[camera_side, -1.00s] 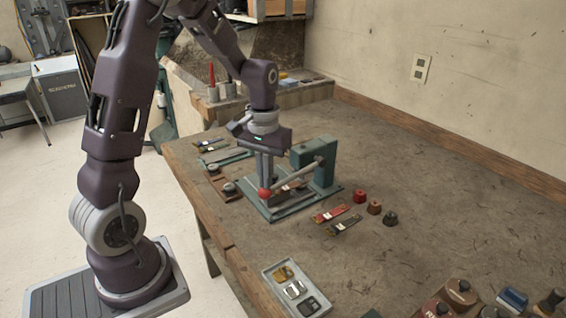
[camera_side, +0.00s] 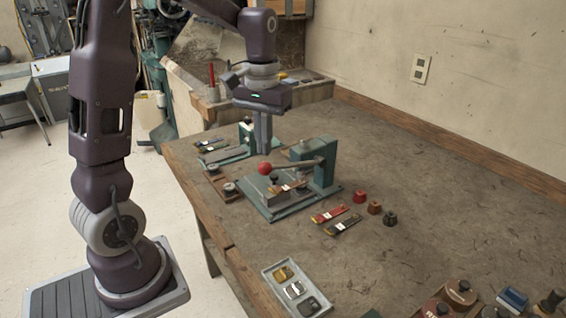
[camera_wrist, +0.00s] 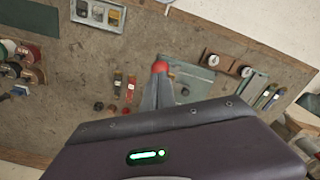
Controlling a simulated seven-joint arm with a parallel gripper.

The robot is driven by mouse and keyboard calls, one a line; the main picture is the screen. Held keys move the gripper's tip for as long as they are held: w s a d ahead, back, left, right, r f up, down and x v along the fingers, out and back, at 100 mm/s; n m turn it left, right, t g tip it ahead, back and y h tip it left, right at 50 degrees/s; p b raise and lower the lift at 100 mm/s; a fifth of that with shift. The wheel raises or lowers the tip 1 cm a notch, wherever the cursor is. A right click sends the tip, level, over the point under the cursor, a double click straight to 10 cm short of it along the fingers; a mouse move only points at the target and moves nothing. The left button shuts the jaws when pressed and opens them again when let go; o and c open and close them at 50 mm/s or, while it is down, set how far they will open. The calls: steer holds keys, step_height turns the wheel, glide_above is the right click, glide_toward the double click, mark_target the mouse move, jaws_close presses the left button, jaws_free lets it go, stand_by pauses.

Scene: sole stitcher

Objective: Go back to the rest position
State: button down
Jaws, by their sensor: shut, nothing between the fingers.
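My gripper (camera_side: 263,148) is shut and empty, pointing down above the table behind the sole stitcher (camera_side: 327,170). The stitcher is a teal machine on a flat base plate, with a grey lever ending in a red ball knob (camera_side: 264,168). The fingertips are close to the knob in the side view, but appear apart from it. In the wrist view my gripper (camera_wrist: 158,80) points toward the red knob (camera_wrist: 160,66), and my wrist hides much of the machine. A small dark-topped piece (camera_side: 274,181) sits on the base plate under the lever.
Red and dark straps (camera_side: 333,215) and small spools (camera_side: 374,207) lie right of the machine. A grey tray (camera_side: 290,287) of metal pieces is at the front. A second teal device (camera_side: 246,137) stands behind left. The table's middle right is clear.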

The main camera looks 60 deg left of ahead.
steer(key=shift+r, duration=0.3)
steer(key=shift+s+d+r, duration=0.15)
steer(key=shift+d+r, duration=0.1)
steer(key=s+d+r+m+t, duration=0.2)
steer(key=s+d+m, duration=0.1)
steer(key=s+d, duration=0.3)
steer(key=s+d+r+m+t, duration=0.2)
steer(key=s+d, duration=0.5)
steer(key=s, duration=0.4)
steer(key=shift+m+t, duration=0.5)
steer(key=shift+t, duration=0.3)
